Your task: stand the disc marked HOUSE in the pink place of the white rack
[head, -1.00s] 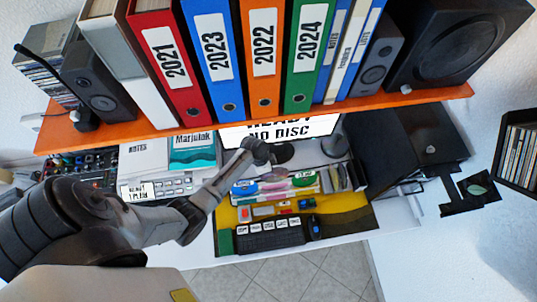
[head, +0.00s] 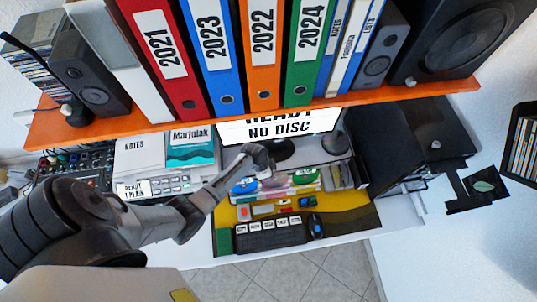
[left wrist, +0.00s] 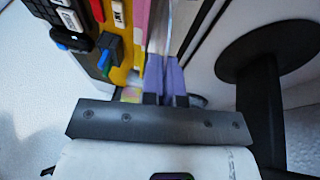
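My left arm comes in from the left in the head view. Its end (head: 258,156) is at the back edge of a group of coloured upright pieces in a pale rack (head: 275,190) on the desk. In the left wrist view, two purple-grey finger-like parts (left wrist: 165,82) stand close together beyond the dark gripper bar, near pink and white strips (left wrist: 145,30). My right gripper is not in view.
An orange shelf (head: 250,123) with binders and speakers spans above the desk. A monitor (head: 290,125) reads READY NO DISC. Books (head: 192,150) lie to the left, a black box (head: 425,140) to the right.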

